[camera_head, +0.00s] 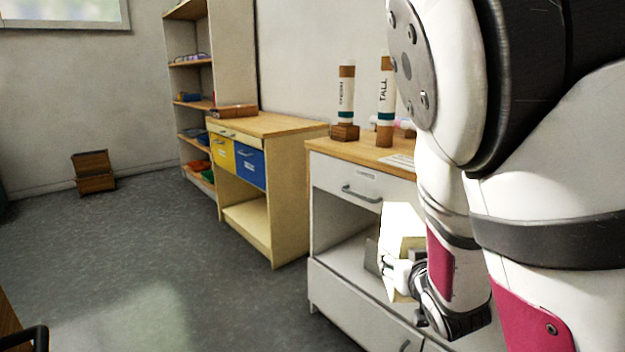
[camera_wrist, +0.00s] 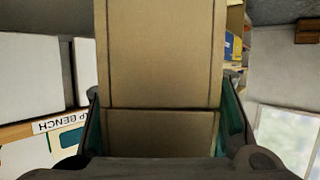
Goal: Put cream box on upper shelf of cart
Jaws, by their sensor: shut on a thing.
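The cream box (camera_head: 402,228) is upright in my gripper (camera_head: 396,272), in front of the white cabinet in the head view. In the wrist view the cream box (camera_wrist: 160,55) fills the middle, between the two fingers of my gripper (camera_wrist: 165,128). The gripper is shut on it, and the box is clear of the floor. A wooden edge with a black handle (camera_head: 38,336) shows at the lower left of the head view. I cannot tell if it belongs to the cart. No cart shelf is clearly in view.
The white cabinet (camera_head: 335,283) has a wooden top with two labelled tubes (camera_head: 346,95) (camera_head: 386,103). A wooden bench (camera_head: 262,205) with yellow and blue bins stands behind it, beside a tall shelf unit (camera_head: 236,50). A brown crate (camera_head: 95,172) lies by the wall. The left floor is open.

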